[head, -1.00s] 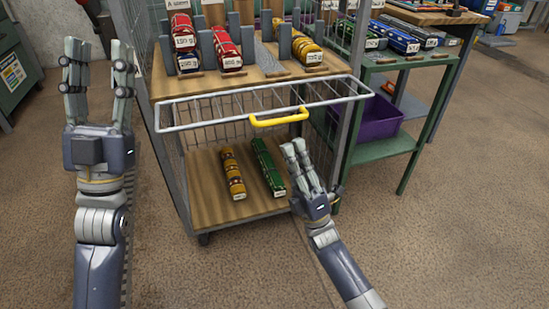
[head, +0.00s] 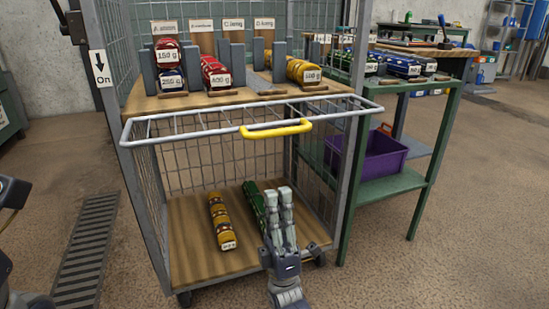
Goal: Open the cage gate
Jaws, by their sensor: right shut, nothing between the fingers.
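The cage gate (head: 170,136) is a pale wire frame with a yellow handle (head: 275,129). It juts forward, roughly level, from the cage trolley (head: 180,290) at middle-shelf height, and the lower bay's front is uncovered. My right gripper (head: 278,190) is shut and empty, below the yellow handle and apart from it. Its fingers overlap the view of a green bar (head: 256,203) in the lower bay and partly hide it. A yellow-brown bar (head: 221,220) lies to its left. Only part of my left arm shows at the left edge; its fingers are out of view.
A green side table (head: 405,187) with a purple bin (head: 370,160) stands close on the right. A floor grate (head: 88,245) lies left of the trolley.

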